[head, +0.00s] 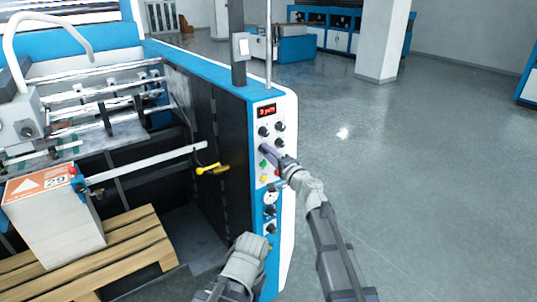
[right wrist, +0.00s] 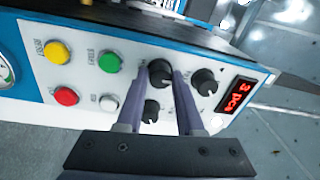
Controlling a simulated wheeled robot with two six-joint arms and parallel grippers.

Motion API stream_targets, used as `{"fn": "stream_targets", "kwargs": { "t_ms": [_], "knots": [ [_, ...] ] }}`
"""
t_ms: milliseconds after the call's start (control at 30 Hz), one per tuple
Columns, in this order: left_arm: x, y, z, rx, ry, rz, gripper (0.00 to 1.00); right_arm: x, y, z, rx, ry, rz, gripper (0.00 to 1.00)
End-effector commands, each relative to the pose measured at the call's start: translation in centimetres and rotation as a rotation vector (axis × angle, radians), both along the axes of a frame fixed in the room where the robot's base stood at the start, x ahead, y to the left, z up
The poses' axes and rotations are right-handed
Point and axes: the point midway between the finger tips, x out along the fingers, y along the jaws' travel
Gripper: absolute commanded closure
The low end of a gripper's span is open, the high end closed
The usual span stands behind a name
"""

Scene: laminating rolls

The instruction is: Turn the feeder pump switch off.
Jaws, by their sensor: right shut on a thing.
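The blue and white control panel (head: 287,205) stands at the end of the machine in the middle of the head view. My right gripper (right wrist: 160,70) is shut on a black rotary switch (right wrist: 160,76), one finger on each side of it. In the head view this gripper (head: 266,150) reaches the panel from the right and hides that switch. The labels are too small to read, so I cannot confirm it is the feeder pump switch. Its pointer is not clear. My left arm's wrist shows at the bottom of the head view; its fingers do not show.
Other black knobs (right wrist: 205,82) sit close by, below a red display (head: 266,111). Green (right wrist: 109,62), yellow (right wrist: 57,52), red (right wrist: 66,96) and white (right wrist: 108,103) buttons are near. A paper stack (head: 55,225) on a wooden pallet (head: 130,250) stands left. Floor at right is clear.

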Motion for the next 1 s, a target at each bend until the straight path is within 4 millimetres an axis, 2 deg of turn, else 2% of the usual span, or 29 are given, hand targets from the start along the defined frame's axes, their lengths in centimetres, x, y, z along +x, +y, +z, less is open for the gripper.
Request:
{"fn": "stream_targets", "kwargs": {
  "t_ms": [533, 567, 800, 1000],
  "knots": [
    [0.00, 0.00, -0.07, 0.000, 0.000, 0.000, 1.00, -0.11, 0.05, -0.07, -0.023, -0.015, 0.002, 1.00],
    [0.00, 0.00, -0.07, 0.000, 0.000, 0.000, 1.00, -0.12, 0.04, -0.07, -0.023, -0.015, 0.002, 0.63],
    [0.00, 0.00, -0.05, 0.000, 0.000, 0.000, 1.00, -0.07, 0.03, -0.05, -0.021, -0.014, 0.002, 0.36],
    [0.00, 0.00, -0.04, 0.000, 0.000, 0.000, 1.00, -0.04, 0.01, -0.04, -0.020, -0.014, 0.001, 0.34]
  ]
}}
